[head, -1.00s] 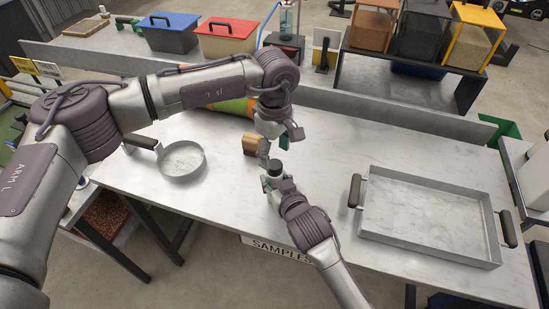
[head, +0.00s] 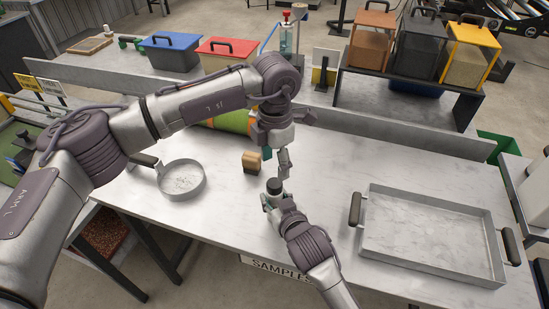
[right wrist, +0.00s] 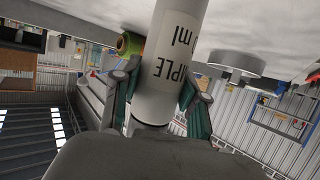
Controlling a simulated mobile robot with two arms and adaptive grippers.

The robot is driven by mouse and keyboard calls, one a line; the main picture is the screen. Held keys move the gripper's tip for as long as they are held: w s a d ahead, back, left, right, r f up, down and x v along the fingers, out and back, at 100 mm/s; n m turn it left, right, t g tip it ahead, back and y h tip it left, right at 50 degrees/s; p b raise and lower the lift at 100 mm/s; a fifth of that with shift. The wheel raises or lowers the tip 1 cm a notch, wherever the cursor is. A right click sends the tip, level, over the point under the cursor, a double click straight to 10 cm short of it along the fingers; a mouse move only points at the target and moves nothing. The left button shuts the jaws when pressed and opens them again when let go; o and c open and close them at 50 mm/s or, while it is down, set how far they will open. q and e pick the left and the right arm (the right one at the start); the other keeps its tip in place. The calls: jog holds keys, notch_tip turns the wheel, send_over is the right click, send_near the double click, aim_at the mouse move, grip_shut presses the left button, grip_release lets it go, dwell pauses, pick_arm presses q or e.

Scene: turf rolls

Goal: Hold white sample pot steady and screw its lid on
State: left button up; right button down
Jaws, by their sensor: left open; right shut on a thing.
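The white sample pot (right wrist: 168,55), with dark printed lettering, is gripped between the two fingers of my right gripper (right wrist: 160,100). In the head view my right gripper (head: 275,199) holds it over the front middle of the table. A dark round lid (head: 274,185) shows at the pot's top; how tightly it sits cannot be told. The right wrist view cuts off that end of the pot. My left gripper (head: 276,158) is open and empty, pointing down just above and behind the lid, with its fingers apart from it.
A wooden block (head: 252,162) stands left of the grippers. A round pan (head: 182,180) lies farther left, and a large metal tray (head: 430,277) lies to the right. A green and orange roll (head: 232,121) lies behind my left arm. The table between pot and tray is clear.

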aim_at(274, 183)
pick_arm(q)
jog(key=n, duration=0.3)
jog(key=shift+r+n, duration=0.35)
jog(key=shift+n, duration=0.05)
jog(key=shift+f, duration=4.05)
grip_shut()
jog(key=shift+o, duration=0.7)
grip_release()
jog(key=shift+r, duration=0.1)
